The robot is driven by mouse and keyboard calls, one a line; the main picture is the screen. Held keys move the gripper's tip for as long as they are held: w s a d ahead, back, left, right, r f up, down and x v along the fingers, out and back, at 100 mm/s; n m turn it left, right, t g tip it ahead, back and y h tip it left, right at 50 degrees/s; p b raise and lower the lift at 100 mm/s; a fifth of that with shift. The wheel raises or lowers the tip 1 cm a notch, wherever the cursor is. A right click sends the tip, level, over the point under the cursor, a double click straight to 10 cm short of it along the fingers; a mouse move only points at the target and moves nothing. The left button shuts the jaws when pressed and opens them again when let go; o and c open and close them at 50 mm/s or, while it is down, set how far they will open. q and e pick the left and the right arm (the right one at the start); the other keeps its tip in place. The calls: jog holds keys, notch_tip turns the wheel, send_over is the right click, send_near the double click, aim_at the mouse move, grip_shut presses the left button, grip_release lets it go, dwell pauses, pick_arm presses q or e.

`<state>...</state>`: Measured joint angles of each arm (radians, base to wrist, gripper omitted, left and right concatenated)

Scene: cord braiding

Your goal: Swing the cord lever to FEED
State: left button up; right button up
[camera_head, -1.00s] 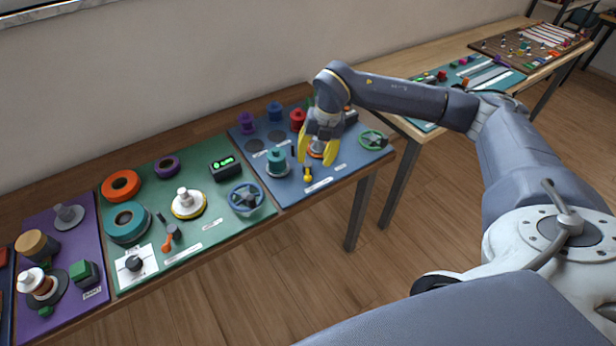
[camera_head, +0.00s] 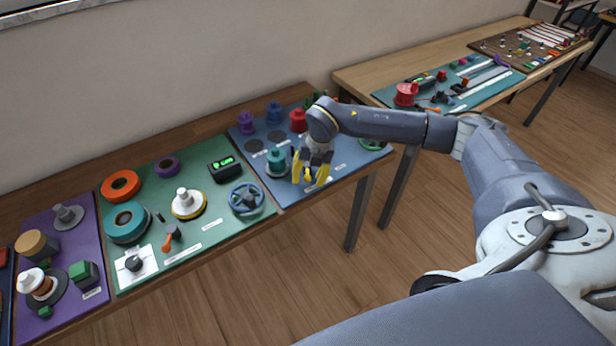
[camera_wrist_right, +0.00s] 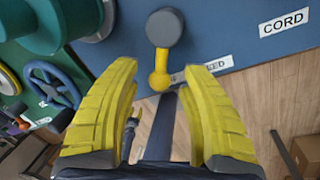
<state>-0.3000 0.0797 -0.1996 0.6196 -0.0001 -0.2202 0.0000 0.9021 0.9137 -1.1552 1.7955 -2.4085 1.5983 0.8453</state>
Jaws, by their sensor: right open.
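The cord lever (camera_wrist_right: 160,80) shows in the right wrist view, with a dark grey round pivot and a yellow arm ending in a yellow knob. It sits on the blue panel (camera_wrist_right: 225,25) near a white CORD label (camera_wrist_right: 287,23). A second label (camera_wrist_right: 215,65), partly hidden, ends in "LED". My right gripper (camera_wrist_right: 158,72) is open, its two yellow fingers either side of the lever's knob, apart from it. In the head view the right gripper (camera_head: 311,174) hangs over the front of the blue panel and hides most of the lever. My left gripper is not in view.
A teal spool (camera_head: 276,162) stands just left of the gripper. A green handwheel (camera_head: 370,144) is to the right, partly behind my arm. The green panel (camera_head: 225,215) carries an orange lever (camera_head: 168,242) and a blue handwheel (camera_head: 247,197). The floor in front is clear.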

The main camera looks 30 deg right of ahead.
aim_at(315, 183)
jog(key=shift+c, duration=0.5)
grip_shut()
jog(key=n, duration=0.1)
jog(key=d+n, duration=0.1)
jog(key=shift+s+d+n+g, duration=0.2)
jog(key=shift+s+n+g, duration=0.1)
jog(key=shift+n, duration=0.1)
jog(key=d+n, duration=0.1)
jog(key=n, duration=0.2)
jog(key=shift+d+n+g, duration=0.3)
jog(key=shift+d+g, duration=0.05)
jog(key=shift+g, duration=0.05)
jog(key=n, duration=0.1)
jog(key=d+n, duration=0.1)
jog(key=n, duration=0.1)
jog(key=shift+w+d+g, duration=0.25)
jog(key=shift+d+g, duration=0.05)
jog(key=shift+w+d+n, duration=0.15)
jog(key=shift+d+n, duration=0.15)
jog(key=shift+n, duration=0.55)
jog(key=shift+w+d+n, duration=0.15)
jog(key=shift+d+n, duration=0.15)
jog(key=shift+n, duration=0.55)
